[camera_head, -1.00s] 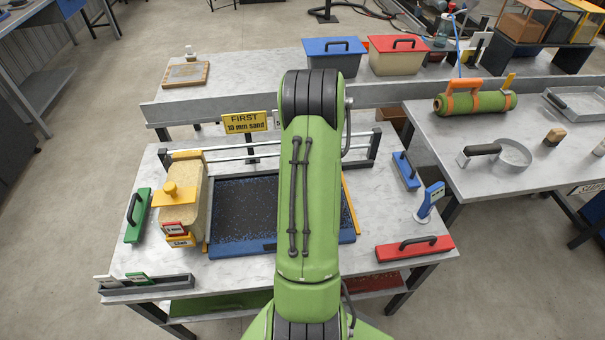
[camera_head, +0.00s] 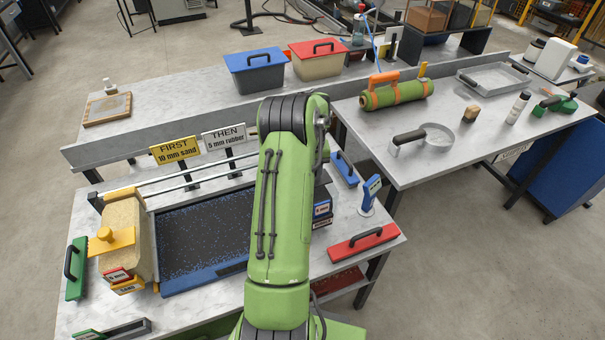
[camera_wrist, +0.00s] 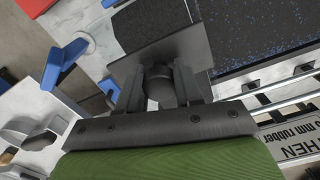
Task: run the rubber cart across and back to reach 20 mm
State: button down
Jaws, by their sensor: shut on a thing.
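The blue-rimmed tray (camera_head: 205,282) holds a black layer with blue flecks (camera_head: 200,235). The sand cart (camera_head: 125,228), with its yellow knob, stands at the tray's left end. Signs read "FIRST 10 mm sand" (camera_head: 175,151) and "THEN 5 mm rubber" (camera_head: 224,137).
A green-handled tool (camera_head: 76,268) lies left of the sand cart. A blue tool (camera_head: 344,169), a blue stand (camera_head: 370,194) and a red tool (camera_head: 362,243) are at the right. Metal rails (camera_head: 185,178) run behind the tray. Lidded blue (camera_head: 257,74) and red (camera_head: 319,61) bins stand behind.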

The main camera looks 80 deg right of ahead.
jog(key=shift+s+d, duration=0.25)
jog(key=shift+s, duration=0.2)
jog(key=c, duration=0.7)
grip_release()
jog(key=shift+s+d, duration=0.1)
jog(key=shift+s, duration=0.05)
jog(key=shift+c, duration=0.2)
jog(key=shift+r, duration=0.15)
notch_tip(320, 180, up, 16)
jog(key=p, duration=0.1)
jog(key=shift+f+p, duration=0.25)
jog(key=shift+p, duration=0.15)
